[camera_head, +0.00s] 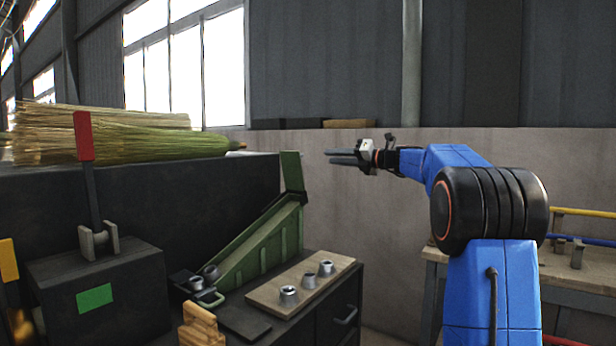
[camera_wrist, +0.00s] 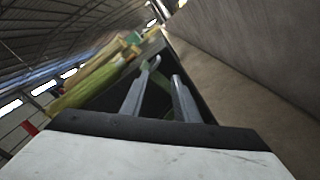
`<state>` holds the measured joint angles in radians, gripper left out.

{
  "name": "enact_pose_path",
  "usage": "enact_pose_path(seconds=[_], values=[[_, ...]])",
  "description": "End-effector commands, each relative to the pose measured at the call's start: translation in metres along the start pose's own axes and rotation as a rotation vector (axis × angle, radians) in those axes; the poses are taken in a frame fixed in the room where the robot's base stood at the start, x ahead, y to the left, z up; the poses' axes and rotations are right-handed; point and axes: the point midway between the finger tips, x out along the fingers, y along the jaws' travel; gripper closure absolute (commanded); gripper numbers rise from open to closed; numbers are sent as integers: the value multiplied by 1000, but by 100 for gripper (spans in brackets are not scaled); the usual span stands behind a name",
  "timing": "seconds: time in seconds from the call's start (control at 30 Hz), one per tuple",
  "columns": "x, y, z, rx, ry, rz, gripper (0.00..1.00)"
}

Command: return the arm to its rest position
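My gripper (camera_head: 330,157) is at the end of my blue arm, raised in front of the low wall and pointing left. In the wrist view, its two grey fingers (camera_wrist: 164,70) stand apart with nothing between them, so it is open and empty. In the camera_head view, it hangs in the air to the right of the green chute (camera_head: 262,245), touching nothing.
Broom bundles (camera_head: 100,135) lie on the dark cabinet at left. A red-handled lever (camera_head: 84,137) stands in front. A wooden board (camera_head: 262,293) with metal cups sits below. A bench with coloured rods (camera_head: 580,212) stands at right. Air around the gripper is clear.

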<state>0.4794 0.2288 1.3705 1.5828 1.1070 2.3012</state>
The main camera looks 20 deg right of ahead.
Motion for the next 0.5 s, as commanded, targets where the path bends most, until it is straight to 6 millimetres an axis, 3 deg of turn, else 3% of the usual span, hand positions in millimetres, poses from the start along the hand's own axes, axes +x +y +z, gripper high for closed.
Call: enact_pose_path(seconds=[0.17,0.27,0.37,0.5], values=[[0,3,-6,-22,11,-5,72],[1,15,-26,-99,48,-22,72],[-1,31,-61,-242,118,-48,72],[-10,55,-125,-497,249,-72,72]])
